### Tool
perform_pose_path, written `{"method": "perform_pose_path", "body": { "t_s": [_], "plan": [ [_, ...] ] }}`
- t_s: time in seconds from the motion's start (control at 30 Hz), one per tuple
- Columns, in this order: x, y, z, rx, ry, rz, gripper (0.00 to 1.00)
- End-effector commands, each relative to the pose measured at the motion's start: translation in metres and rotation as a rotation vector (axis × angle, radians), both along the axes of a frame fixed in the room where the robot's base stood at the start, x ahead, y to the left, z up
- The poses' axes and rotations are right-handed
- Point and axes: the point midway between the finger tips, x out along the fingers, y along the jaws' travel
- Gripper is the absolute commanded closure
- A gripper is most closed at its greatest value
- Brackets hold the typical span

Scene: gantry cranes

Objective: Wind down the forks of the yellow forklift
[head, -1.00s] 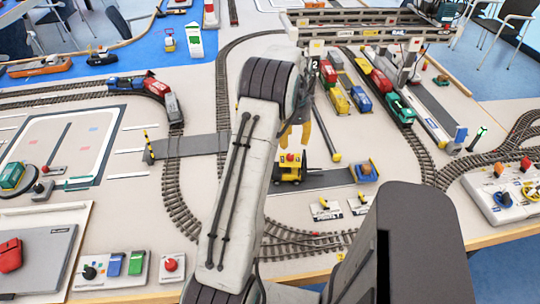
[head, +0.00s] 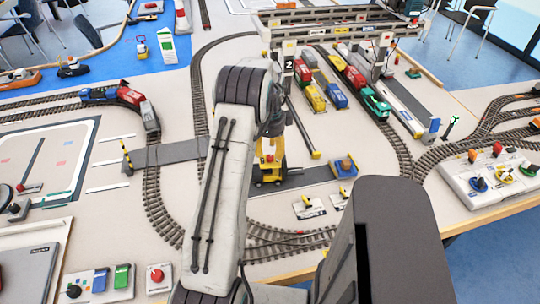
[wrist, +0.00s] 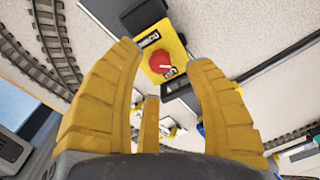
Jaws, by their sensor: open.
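The yellow forklift (head: 268,177) stands on a grey strip in the middle of the table, partly covered by my gripper in the head view. In the wrist view the forklift (wrist: 177,47) shows from above, with a red knob (wrist: 160,62) with a white mark on its yellow top. My gripper (head: 271,154) points down just over the forklift, its yellow fingers open and empty. In the wrist view the open fingertips (wrist: 163,56) lie on either side of the knob, apart from it. I cannot make out the height of the forks.
A blue cart with an orange-brown load (head: 345,166) stands right of the forklift. Two small lever plates (head: 308,207) lie in front. Curved track (head: 158,200) runs at the left. The gantry crane (head: 340,22) and coloured wagons (head: 355,77) are behind.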

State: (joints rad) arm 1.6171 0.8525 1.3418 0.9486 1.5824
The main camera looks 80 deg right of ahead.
Motion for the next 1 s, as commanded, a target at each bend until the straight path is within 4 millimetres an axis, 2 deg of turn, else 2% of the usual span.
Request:
{"method": "perform_pose_path", "body": {
  "t_s": [0.3, 0.73, 1.0],
  "plan": [
    [0.0, 0.0, -0.028, 0.0, 0.0, 0.001, 0.52],
    [0.0, 0.0, -0.032, -0.001, 0.0, 0.002, 0.51],
    [0.0, 0.0, -0.032, -0.001, 0.0, 0.002, 0.75]
  ]
}}
